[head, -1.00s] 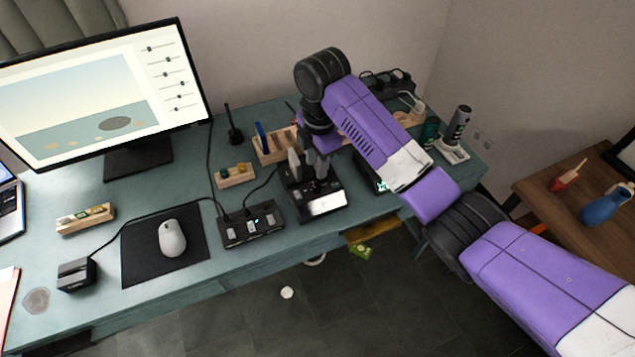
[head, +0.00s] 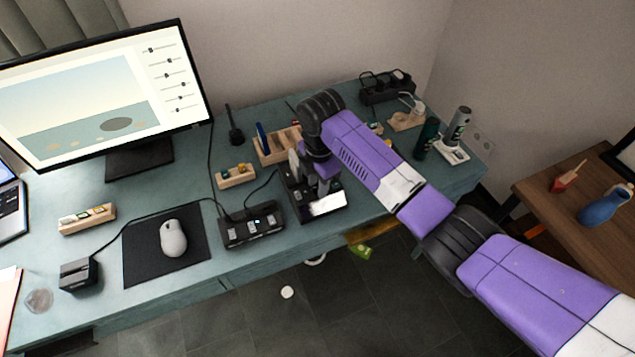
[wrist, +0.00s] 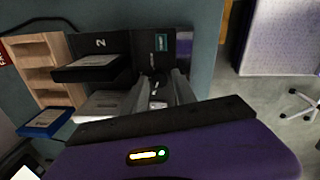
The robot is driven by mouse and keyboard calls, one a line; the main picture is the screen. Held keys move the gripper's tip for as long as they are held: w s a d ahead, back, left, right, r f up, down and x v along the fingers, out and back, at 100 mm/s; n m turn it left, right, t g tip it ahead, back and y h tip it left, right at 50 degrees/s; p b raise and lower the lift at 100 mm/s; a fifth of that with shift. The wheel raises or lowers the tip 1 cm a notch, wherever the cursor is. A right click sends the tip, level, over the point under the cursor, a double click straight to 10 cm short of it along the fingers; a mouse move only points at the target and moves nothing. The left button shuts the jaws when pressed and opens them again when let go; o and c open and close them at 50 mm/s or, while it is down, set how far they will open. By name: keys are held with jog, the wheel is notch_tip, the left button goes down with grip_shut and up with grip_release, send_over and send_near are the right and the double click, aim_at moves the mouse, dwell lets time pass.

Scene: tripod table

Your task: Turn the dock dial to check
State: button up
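The black dock (head: 302,209) stands near the front edge of the teal desk, partly hidden by my arm. In the wrist view the dock (wrist: 118,44) shows a number 2, a small teal screen (wrist: 184,44) and a black drive standing out of it. My gripper (wrist: 159,80) points down over the dock's panel, below the screen in the picture. Its two grey fingers are apart, with small dark and light parts, likely the dial (wrist: 157,88), between them. I cannot tell if the fingers touch it or where it points. In the head view my gripper (head: 323,188) is over the dock.
A wooden slotted rack (head: 275,146) stands behind the dock; it also shows in the wrist view (wrist: 38,72), near a blue-edged drive (wrist: 45,121). A black switch box (head: 252,228) sits left of the dock. Bottles (head: 427,139) and a power strip (head: 386,88) are at the right.

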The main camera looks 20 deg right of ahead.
grip_shut()
jog(key=shift+r+m+p, duration=0.1)
jog(key=shift+m+p, duration=0.2)
jog(key=shift+p, duration=0.05)
jog(key=shift+m, duration=0.3)
jog(key=m+p, duration=0.2)
jog(key=m, duration=0.1)
jog(key=shift+a+r, duration=0.1)
jog(key=m+p, duration=0.3)
jog(key=m, duration=0.3)
jog(key=shift+w+m+h, duration=0.1)
jog(key=shift+m+h, duration=0.2)
jog(key=m+p, duration=0.1)
jog(key=m, duration=1.1)
jog(key=shift+w+m+g+p, duration=0.1)
jog(key=shift+m+g+p, duration=0.25)
jog(key=shift+m+g, duration=0.05)
